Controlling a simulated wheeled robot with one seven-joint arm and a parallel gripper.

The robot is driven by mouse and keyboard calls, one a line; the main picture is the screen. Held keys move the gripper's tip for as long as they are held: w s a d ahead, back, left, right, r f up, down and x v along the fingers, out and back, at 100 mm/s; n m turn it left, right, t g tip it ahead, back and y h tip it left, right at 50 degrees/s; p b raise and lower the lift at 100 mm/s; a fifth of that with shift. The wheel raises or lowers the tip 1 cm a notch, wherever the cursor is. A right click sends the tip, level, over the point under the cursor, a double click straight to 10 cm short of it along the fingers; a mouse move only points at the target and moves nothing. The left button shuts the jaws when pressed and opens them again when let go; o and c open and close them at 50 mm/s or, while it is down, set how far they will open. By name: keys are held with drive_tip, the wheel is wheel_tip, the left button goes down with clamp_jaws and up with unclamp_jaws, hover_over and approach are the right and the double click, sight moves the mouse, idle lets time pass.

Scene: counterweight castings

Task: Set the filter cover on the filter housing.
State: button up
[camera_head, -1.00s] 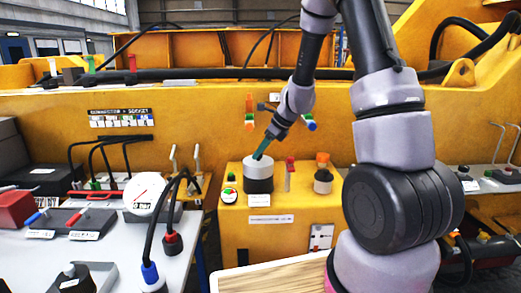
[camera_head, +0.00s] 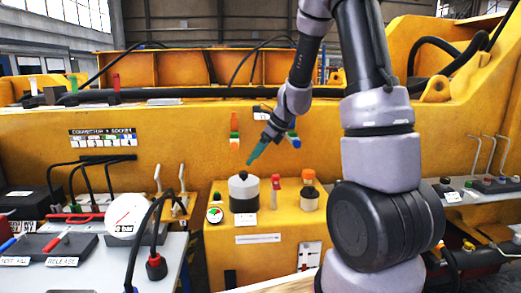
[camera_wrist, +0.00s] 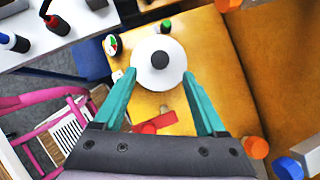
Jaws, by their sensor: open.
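The filter cover (camera_head: 238,186) is a pale round lid with a black knob, and it sits on top of the dark cylindrical filter housing (camera_head: 236,205) on the yellow block. It looks level in the head view. In the wrist view the cover (camera_wrist: 147,78) shows from above as a white disc, and it hides the housing below. My gripper (camera_head: 252,160) has teal fingers and is just above and to the right of the knob, apart from it. In the wrist view my gripper (camera_wrist: 158,76) is open and empty, with a fingertip on each side of the cover.
On the yellow block, a round gauge (camera_head: 215,214) stands left of the housing. A red-topped part (camera_head: 276,190) and an orange-capped bottle (camera_head: 309,190) stand to its right. The grey bench (camera_head: 180,245) at left holds hoses and a large dial.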

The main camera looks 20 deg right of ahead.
drive_tip(key=shift+v, duration=1.85)
drive_tip(key=s+r+n+t+h, duration=0.1)
drive_tip(key=s+r+n, duration=0.7)
drive_tip(key=s+n, duration=0.2)
drive_tip(key=s+r+n+t+h, duration=0.2)
drive_tip(key=s+r+n, duration=0.6)
drive_tip(key=s+n, duration=0.3)
drive_tip(key=shift+s+d+r, duration=0.2)
drive_tip(key=shift+s+r, duration=0.1)
drive_tip(key=shift+s, duration=0.75)
